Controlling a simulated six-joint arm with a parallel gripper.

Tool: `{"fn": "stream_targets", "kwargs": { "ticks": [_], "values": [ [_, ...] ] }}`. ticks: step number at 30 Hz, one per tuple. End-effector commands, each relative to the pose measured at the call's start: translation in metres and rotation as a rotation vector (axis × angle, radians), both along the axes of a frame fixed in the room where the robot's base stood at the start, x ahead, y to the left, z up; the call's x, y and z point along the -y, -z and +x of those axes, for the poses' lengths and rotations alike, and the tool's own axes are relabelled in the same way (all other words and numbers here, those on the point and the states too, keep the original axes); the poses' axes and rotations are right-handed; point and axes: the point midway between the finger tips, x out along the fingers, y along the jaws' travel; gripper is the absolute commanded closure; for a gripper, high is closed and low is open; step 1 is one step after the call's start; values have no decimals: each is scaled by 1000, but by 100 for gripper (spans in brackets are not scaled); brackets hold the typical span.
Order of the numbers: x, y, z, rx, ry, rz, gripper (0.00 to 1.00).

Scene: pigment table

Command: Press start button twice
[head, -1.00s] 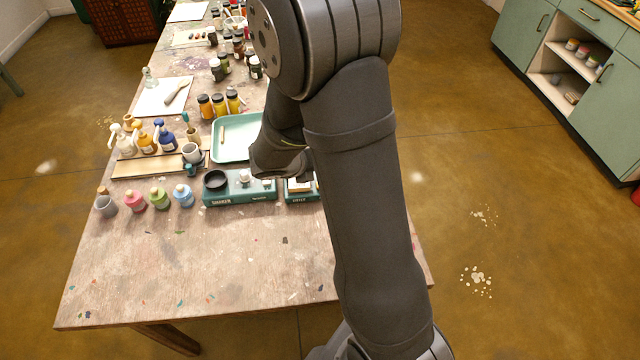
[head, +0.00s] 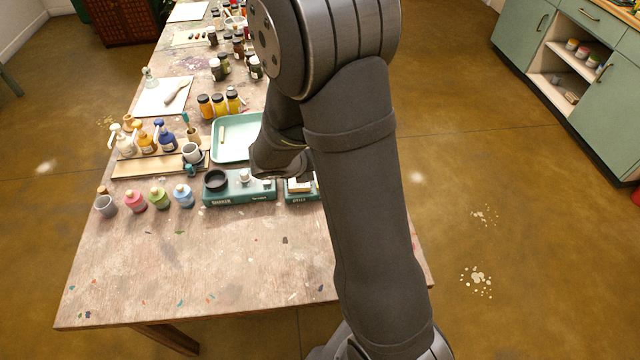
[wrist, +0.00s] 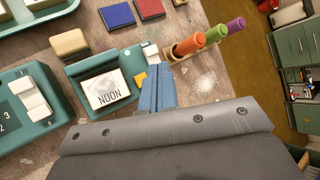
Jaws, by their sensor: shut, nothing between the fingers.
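In the wrist view my gripper (wrist: 156,76) is shut and empty, its blue fingers together. Their tips are close to a small white block (wrist: 151,53) at the edge of a teal device (wrist: 88,73); I cannot tell whether they touch. Another teal device (wrist: 18,90) with white keys (wrist: 33,100) and numbers is at left. In the head view a teal shaker (head: 238,196) has a black ring and white knob. No start label is legible.
Orange, green and purple markers (wrist: 188,46) stand in a rack right of my fingers. Blue and red pads (wrist: 116,16) lie beyond. In the head view several coloured bottles (head: 159,199) stand left of the shaker, and a pale tray (head: 228,150) lies behind it. The table's front is clear.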

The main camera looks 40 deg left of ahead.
Motion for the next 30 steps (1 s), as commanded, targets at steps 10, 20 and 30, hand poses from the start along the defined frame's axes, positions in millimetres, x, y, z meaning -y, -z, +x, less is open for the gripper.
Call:
{"fn": "stream_targets", "kwargs": {
  "ticks": [10, 20, 30],
  "values": [
    [0, 0, 0, 0, 0, 0, 100],
    [0, 0, 0, 0, 0, 0, 100],
    [-1, -27, 0, 3, 1, 5, 100]
  ]
}}
